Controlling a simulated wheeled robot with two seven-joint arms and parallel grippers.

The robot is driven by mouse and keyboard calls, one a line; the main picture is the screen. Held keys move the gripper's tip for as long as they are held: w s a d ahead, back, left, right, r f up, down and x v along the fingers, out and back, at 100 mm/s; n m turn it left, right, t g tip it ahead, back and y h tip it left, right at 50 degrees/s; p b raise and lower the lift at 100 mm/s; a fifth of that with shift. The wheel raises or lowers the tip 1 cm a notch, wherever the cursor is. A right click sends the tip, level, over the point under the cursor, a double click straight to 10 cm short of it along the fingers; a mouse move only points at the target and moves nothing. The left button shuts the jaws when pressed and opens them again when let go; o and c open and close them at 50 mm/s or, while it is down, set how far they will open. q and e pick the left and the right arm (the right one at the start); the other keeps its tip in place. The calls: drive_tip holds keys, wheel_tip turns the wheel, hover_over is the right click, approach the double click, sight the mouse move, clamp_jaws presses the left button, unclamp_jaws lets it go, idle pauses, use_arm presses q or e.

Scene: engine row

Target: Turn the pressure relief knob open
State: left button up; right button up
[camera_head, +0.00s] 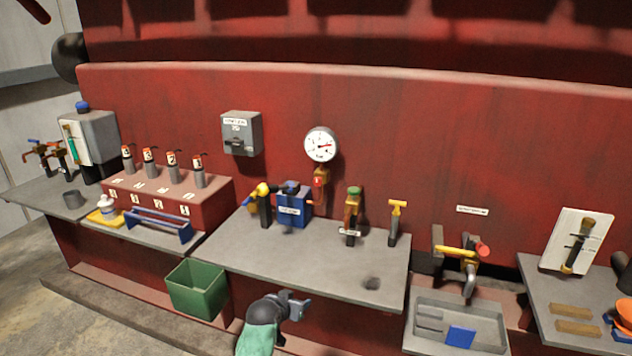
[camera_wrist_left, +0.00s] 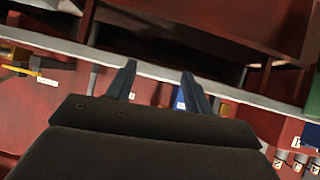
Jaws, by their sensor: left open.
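A round white pressure gauge (camera_head: 321,145) hangs on the red wall, with a small red knob (camera_head: 319,182) on a brass fitting just below it. A brass valve with a green top (camera_head: 353,195) stands on the grey bench to the right of it. The labels are too small to read, so I cannot tell for sure which is the relief knob. My left gripper (camera_head: 297,305) is open and empty, in front of the bench's front edge and away from the knobs. Its two fingers also show in the left wrist view (camera_wrist_left: 158,78). My right gripper is not in view.
A yellow T-handle (camera_head: 397,210) and a blue box (camera_head: 293,205) stand on the bench (camera_head: 300,255). A green bin (camera_head: 197,290) is below left. A basin (camera_head: 425,340) with a yellow-handled tap (camera_head: 455,251) is to the right. The bench front is mostly clear.

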use_arm(q)
drive_tip(key=w+d+r+t+h+p, duration=0.1)
drive_tip(key=w+d+r+t+p, duration=0.15)
drive_tip(key=w+r, duration=1.15)
drive_tip(key=t+p, duration=0.2)
drive_tip(key=t, duration=0.2)
approach(317, 182)
drive_tip(key=p+x, duration=0.1)
drive_tip(key=x, duration=0.5)
drive_tip(key=shift+w+r, duration=0.1)
drive_tip(key=shift+x, duration=1.05)
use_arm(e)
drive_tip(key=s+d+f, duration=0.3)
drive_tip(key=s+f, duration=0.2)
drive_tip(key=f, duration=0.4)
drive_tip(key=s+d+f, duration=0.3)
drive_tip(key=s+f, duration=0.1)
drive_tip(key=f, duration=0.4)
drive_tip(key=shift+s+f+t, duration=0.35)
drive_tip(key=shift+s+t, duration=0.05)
use_arm(q)
drive_tip(key=shift+c, duration=0.2)
drive_tip(key=c, duration=0.9)
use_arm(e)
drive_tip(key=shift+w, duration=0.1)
